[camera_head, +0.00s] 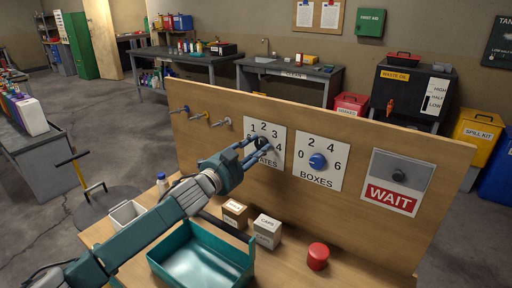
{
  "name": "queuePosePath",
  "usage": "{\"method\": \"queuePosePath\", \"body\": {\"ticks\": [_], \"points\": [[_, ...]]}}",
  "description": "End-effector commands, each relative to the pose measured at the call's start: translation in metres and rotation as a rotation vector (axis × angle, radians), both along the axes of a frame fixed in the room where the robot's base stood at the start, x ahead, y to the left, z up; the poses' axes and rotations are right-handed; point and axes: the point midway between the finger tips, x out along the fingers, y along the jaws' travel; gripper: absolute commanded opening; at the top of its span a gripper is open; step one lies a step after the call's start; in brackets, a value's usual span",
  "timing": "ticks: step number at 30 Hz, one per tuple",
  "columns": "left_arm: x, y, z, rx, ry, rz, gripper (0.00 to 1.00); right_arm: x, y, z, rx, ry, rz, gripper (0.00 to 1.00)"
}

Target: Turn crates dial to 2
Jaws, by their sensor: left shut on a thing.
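The crates dial plate (275,133) is a white panel on the upright wooden board, numbered around its dial, with its "CRATES" label partly covered. My left gripper (262,146) is at this plate, its fingers shut on the dark crates dial knob (261,142). The fingers hide part of the knob, and I cannot tell which number it points to. To the right is the boxes plate (330,179) with a blue knob (317,161) and numbers 0, 2, 4, 6. My right gripper is not in view.
On the bench are a teal tray (250,270), small boxes (267,232), a white bin (113,222) and a red cylinder (317,257).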

Motion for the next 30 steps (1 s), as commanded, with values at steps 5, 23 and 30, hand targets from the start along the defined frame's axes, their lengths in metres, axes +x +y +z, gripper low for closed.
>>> {"method": "queuePosePath", "body": {"ticks": [5, 23, 30], "points": [[0.0016, 0.0035, -0.0028, 0.022, -0.008, 0.007, 0.06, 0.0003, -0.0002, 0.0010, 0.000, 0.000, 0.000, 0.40], [0.0011, 0.0024, -0.0012, 0.020, -0.011, 0.005, 0.50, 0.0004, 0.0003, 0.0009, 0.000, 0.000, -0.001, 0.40], [-0.0035, 0.0053, -0.0014, 0.020, -0.011, 0.003, 0.50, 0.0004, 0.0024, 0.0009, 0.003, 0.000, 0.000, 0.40]]}}
